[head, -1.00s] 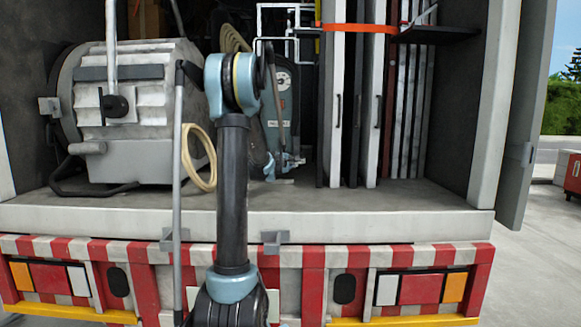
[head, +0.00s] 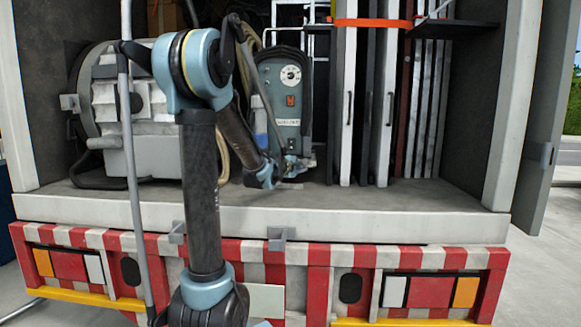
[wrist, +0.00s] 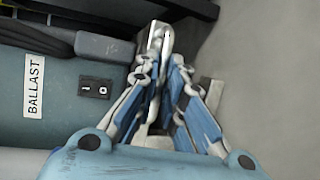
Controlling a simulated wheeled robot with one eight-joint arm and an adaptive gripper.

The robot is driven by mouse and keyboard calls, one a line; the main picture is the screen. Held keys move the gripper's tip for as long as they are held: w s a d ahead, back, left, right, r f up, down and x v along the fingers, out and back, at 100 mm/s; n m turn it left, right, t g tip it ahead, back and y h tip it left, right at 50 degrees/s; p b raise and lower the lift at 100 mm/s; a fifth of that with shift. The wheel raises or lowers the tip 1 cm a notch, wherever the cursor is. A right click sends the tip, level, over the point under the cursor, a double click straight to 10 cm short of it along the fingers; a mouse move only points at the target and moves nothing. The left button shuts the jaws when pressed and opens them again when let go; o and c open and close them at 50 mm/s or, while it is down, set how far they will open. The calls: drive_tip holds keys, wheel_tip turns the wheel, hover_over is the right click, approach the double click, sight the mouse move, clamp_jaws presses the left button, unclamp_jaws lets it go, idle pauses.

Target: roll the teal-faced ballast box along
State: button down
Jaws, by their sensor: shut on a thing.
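The teal-faced ballast box (head: 288,95) stands upright on the truck bed, with a round dial, a small red display and a white label on its face. My arm partly hides its left side. In the wrist view its teal face (wrist: 65,103) fills the left, with the word BALLAST and a black switch. My gripper (head: 285,172) is low at the box's front. In the wrist view my gripper (wrist: 163,45) has its fingers drawn together at a pale metal piece beside the face, shut on it. The exact contact is partly hidden by the fingers.
A large grey lamp housing (head: 140,120) stands left of the box. Upright panels (head: 345,105) stand close on its right, held by an orange strap (head: 372,22). The truck bed's front sill (head: 400,212) lies below, with a little bare floor before the box.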

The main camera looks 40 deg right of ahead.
drive_tip(key=s+a, duration=0.9)
drive_tip(key=s, duration=0.2)
drive_tip(key=shift+a+f, duration=0.15)
drive_tip(key=shift+a, duration=0.15)
drive_tip(key=shift+s, duration=0.1)
drive_tip(key=c, duration=1.7)
unclamp_jaws()
drive_tip(key=shift+a, duration=0.1)
drive_tip(key=shift+v, duration=5.9)
